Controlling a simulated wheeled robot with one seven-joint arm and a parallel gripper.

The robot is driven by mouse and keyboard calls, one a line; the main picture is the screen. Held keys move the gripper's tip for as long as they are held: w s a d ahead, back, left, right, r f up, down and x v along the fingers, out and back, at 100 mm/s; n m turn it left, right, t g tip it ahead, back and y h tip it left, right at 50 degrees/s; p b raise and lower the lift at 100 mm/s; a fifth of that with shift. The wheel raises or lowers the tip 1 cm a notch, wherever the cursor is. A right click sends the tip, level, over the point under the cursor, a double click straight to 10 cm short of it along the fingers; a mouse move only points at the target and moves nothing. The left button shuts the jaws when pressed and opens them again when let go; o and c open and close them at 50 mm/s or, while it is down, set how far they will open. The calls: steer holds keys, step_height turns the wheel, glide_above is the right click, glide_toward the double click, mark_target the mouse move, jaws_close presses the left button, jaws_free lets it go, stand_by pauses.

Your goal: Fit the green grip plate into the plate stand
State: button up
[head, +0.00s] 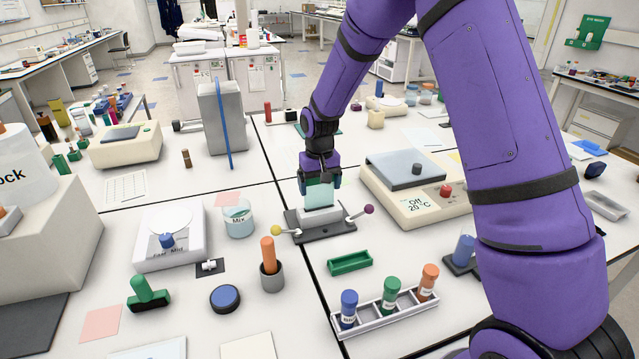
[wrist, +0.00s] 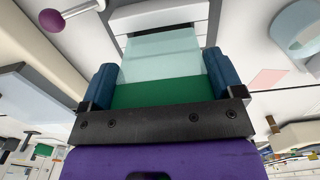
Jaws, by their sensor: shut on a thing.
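My gripper (head: 320,178) is shut on the green grip plate (head: 319,193). In the wrist view the plate has a green grip strip (wrist: 155,93) between the blue fingers and a pale, see-through part (wrist: 162,50) beyond it. The plate stand (head: 320,217) is a grey-white slotted block on a dark base, with a yellow ball arm at left and a purple ball arm at right. The plate is upright right over the stand. In the wrist view its far edge meets the dark slot of the stand (wrist: 165,15). How deep it sits is hidden.
A beaker marked Mix (head: 238,220) stands left of the stand. A cream hotplate (head: 420,185) stands close at right. A green tray (head: 350,262) and a rack of capped tubes (head: 385,312) lie in front. An orange-handled tool in a grey cup (head: 271,270) is front left.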

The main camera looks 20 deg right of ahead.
mark_target(320, 206)
steer(key=shift+f, duration=2.4)
steer(key=o, duration=0.8)
steer(key=shift+o, duration=0.2)
steer(key=shift+r, duration=5.35)
steer(key=shift+r, duration=0.25)
steer(key=s+d+r+t, duration=0.1)
steer(key=s+d+r, duration=0.1)
steer(key=s+r, duration=0.65)
steer(key=s+d+r+t, duration=0.2)
steer(key=s+r, duration=0.5)
steer(key=r, duration=0.2)
steer(key=s+d+r+t, duration=0.1)
steer(key=s+r, duration=0.1)
steer(key=s, duration=0.8)
steer(key=s+d+r+t, duration=0.1)
steer(key=s+d+r, duration=0.1)
steer(key=s, duration=0.8)
steer(key=shift+s, duration=0.15)
